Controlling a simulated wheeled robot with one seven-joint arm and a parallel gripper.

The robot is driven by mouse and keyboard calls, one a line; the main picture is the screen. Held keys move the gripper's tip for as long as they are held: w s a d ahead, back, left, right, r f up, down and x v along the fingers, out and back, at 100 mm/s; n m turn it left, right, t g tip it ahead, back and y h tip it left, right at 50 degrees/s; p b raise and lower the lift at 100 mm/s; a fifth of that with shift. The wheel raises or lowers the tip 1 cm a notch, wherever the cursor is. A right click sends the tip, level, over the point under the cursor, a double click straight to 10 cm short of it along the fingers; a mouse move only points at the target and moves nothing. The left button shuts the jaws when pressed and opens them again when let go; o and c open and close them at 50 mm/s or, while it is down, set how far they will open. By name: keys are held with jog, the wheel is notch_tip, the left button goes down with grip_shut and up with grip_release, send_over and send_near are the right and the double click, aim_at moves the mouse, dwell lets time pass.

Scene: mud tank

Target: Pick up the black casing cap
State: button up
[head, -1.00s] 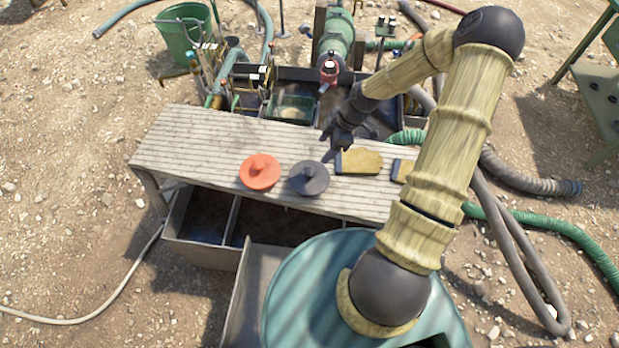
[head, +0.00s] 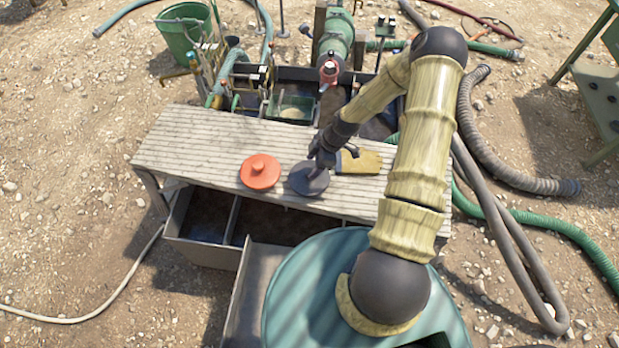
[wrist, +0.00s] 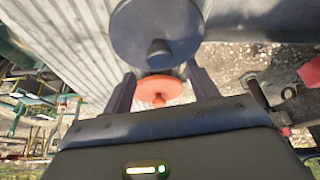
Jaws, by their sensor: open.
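The black casing cap (head: 304,185), a dark round disc with a knob, lies on the slatted bench top (head: 195,140). In the wrist view the black cap (wrist: 140,22) is at the top, its knob pointing toward the gap between the fingers. My gripper (head: 318,166) is open and over the far right side of the cap, hiding part of it and its knob in the head view. In the wrist view my gripper (wrist: 160,72) has its fingers spread with nothing held between them. I cannot tell whether a finger touches the cap.
An orange cap (head: 260,172) lies just left of the black one; it also shows in the wrist view (wrist: 160,90). A yellow-brown block (head: 362,162) lies close to the right. The bench's left end is clear. Pipes and tanks stand behind it.

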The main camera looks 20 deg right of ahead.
aim_at(309, 171)
jog(key=shift+d+p+x, duration=0.15)
jog(key=shift+p+x, duration=0.1)
jog(key=shift+x, duration=0.95)
jog(key=shift+d+p+x, duration=0.15)
jog(key=shift+p+x, duration=0.1)
jog(key=shift+x, duration=0.9)
jog(key=shift+s+f, duration=0.15)
jog(key=c, duration=1.1)
jog(key=shift+c, duration=0.2)
notch_tip(309, 171, up, 10)
jog(key=shift+r+b, duration=0.1)
jog(key=shift+b, duration=0.5)
